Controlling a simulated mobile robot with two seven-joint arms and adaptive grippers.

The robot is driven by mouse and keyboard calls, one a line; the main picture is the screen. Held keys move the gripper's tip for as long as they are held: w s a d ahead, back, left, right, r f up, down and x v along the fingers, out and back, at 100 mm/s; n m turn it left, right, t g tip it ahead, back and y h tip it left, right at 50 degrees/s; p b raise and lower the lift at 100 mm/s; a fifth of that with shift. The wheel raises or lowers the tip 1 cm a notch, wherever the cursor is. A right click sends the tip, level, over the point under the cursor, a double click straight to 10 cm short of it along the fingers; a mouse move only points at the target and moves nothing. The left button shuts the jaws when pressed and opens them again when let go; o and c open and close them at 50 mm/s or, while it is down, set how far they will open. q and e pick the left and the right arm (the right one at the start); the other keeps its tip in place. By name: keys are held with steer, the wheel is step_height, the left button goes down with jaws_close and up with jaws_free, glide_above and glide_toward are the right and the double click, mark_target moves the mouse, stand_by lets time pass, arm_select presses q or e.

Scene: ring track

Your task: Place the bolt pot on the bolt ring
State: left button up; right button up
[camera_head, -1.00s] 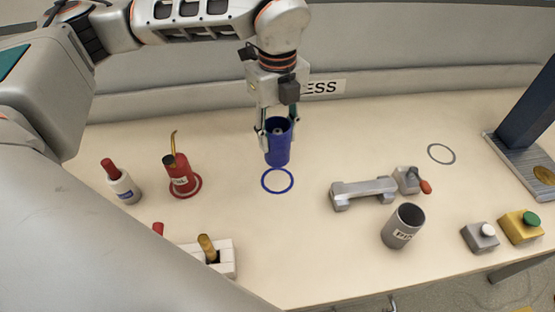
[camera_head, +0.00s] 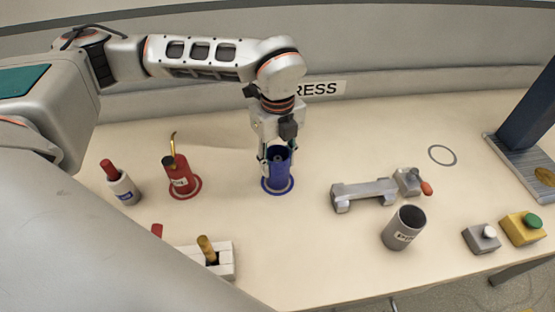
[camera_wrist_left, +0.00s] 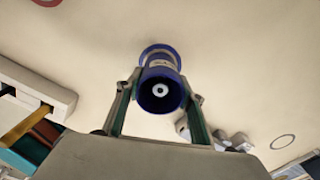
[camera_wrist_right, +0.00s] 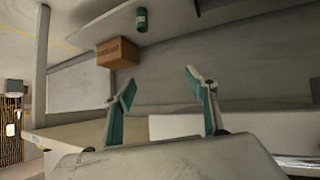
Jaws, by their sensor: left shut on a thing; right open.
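The blue bolt pot (camera_head: 277,172) stands upright, with its open top facing up, between the fingers of my left gripper (camera_head: 277,154). The left gripper is shut on the pot's sides near the rim. The blue bolt ring (camera_head: 277,192) on the table shows around the pot's foot; whether the pot touches the table is hard to tell. In the left wrist view the pot (camera_wrist_left: 160,94) shows its open mouth with a pale round thing inside. My right gripper (camera_wrist_right: 160,92) is open and empty in the right wrist view, away from the table items.
A white block holder (camera_head: 222,262) is in front. To the right are a grey clamp (camera_head: 366,191), a grey pot (camera_head: 404,229), an empty grey ring (camera_head: 442,155) and button boxes (camera_head: 482,239).

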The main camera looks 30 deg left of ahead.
arm_select(q)
steer(key=shift+f, duration=0.15)
steer(key=o, duration=1.1)
step_height(320, 180, up, 12)
steer(key=shift+r, duration=0.2)
